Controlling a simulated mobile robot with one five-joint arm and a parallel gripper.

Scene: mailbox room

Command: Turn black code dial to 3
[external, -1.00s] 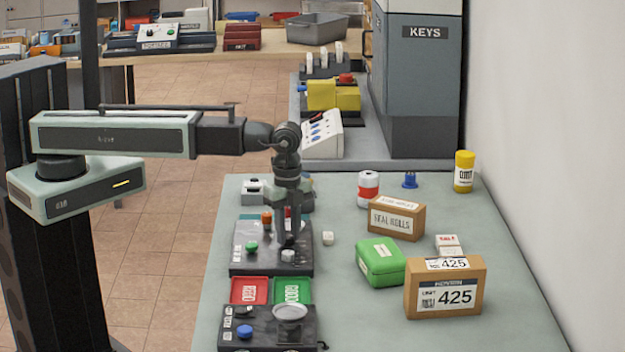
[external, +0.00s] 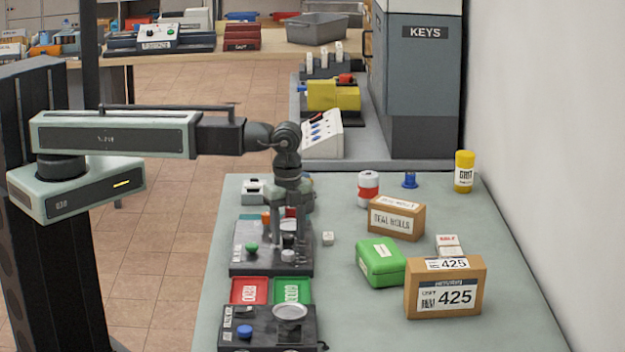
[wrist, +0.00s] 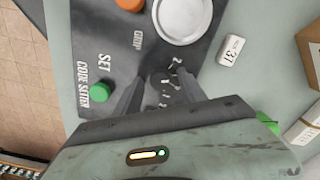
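The dark code setter panel (external: 240,266) lies on the grey-green table, with its lettering showing in the wrist view (wrist: 75,55). A ring of white digits (wrist: 166,92) on the panel marks the black code dial's place. The dial itself is hard to separate from the dark panel and fingers, and its pointed digit cannot be read. My gripper (external: 290,245) points down over the right part of the panel. In the wrist view its two fingers (wrist: 160,82) stand apart on either side of the dial's place; whether they touch the dial is unclear.
On the panel are a green button (wrist: 101,92), an orange button (wrist: 130,4) and a silver disc (wrist: 182,18). A white tile (wrist: 232,50) lies right of it. Red (external: 250,291) and green (external: 292,290) trays lie in front. A green case (external: 380,262) and boxes stand right.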

